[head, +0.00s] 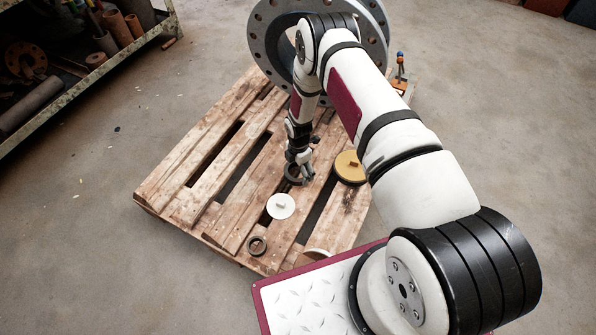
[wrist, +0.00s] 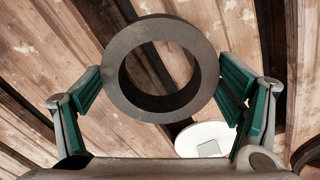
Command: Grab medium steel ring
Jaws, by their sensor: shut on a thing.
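The medium steel ring (wrist: 160,28) is a thick dark grey ring with a plain open centre. In the wrist view it sits between the two green-padded fingers of my gripper (wrist: 162,82), above the wooden slats. In the head view my gripper (head: 300,170) points down over the middle of the pallet, with the ring (head: 291,178) at its fingertips, partly hidden by them. My gripper is shut on the ring. I cannot tell whether the ring touches the pallet.
The wooden pallet (head: 190,202) also holds a white disc (head: 281,206), a yellow disc (head: 349,168) and a smaller dark ring (head: 257,245). A large flanged pipe (head: 263,40) stands at the back. A shelf (head: 75,92) with pipes is at left. Floor left of the pallet is clear.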

